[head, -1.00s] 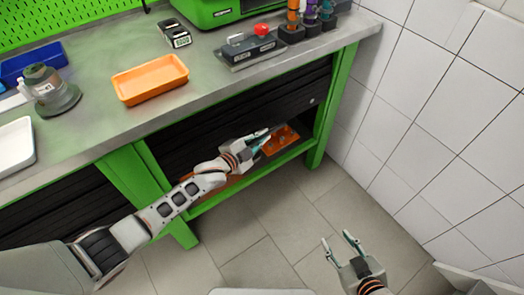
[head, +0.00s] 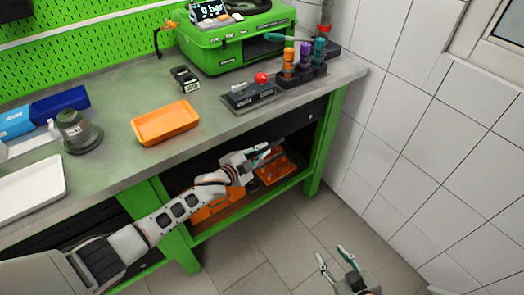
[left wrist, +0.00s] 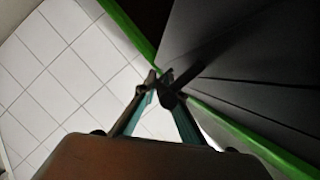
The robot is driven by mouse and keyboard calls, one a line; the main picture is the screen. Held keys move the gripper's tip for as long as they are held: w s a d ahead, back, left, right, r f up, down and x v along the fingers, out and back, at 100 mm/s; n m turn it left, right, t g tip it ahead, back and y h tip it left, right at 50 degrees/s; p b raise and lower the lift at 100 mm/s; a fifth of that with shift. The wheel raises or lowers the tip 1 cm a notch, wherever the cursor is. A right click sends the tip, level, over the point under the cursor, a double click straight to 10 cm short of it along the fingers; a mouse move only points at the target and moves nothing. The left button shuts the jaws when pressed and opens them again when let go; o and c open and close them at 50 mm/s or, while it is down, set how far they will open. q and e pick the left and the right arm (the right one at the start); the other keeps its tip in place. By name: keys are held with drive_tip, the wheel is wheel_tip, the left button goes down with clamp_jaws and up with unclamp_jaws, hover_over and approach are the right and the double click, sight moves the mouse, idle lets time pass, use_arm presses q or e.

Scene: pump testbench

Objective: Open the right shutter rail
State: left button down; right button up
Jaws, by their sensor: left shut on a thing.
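The right shutter (head: 298,124) is a dark slatted panel in the green bench frame, partly raised, with the opening showing below it. My left gripper (head: 264,154) is at the shutter's lower edge in the head view. In the left wrist view its teal-sided fingers (left wrist: 160,88) close on a short dark rail (left wrist: 188,78) that sticks out from the dark shutter panel (left wrist: 250,55). The exact contact is small and dark. My right gripper (head: 333,256) is open and empty above the floor, right of the bench and apart from it.
Orange trays (head: 277,174) lie on the shelf inside the opening. A green bench leg (head: 322,145) stands right of the shutter, near the tiled wall (head: 410,130). The benchtop holds an orange tray (head: 165,123) and a green case (head: 235,45). The floor in front is clear.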

use_arm(q)
drive_tip(key=c, duration=2.1)
unclamp_jaws()
drive_tip(key=shift+c, duration=0.2)
drive_tip(key=v, duration=1.2)
drive_tip(key=s+a+f+n+y, duration=0.2)
drive_tip(key=s+a+f+n, duration=0.1)
drive_tip(key=s, duration=0.5)
drive_tip(key=s+a+f+n+g+y, duration=0.1)
drive_tip(key=s+a+f+n, duration=0.3)
drive_tip(key=s, duration=0.4)
drive_tip(key=s+a+f+n+y, duration=0.3)
drive_tip(key=s+a+f+n, duration=0.1)
drive_tip(key=s, duration=0.5)
drive_tip(key=a+n, duration=0.1)
drive_tip(key=n, duration=0.1)
drive_tip(key=shift+n, duration=0.3)
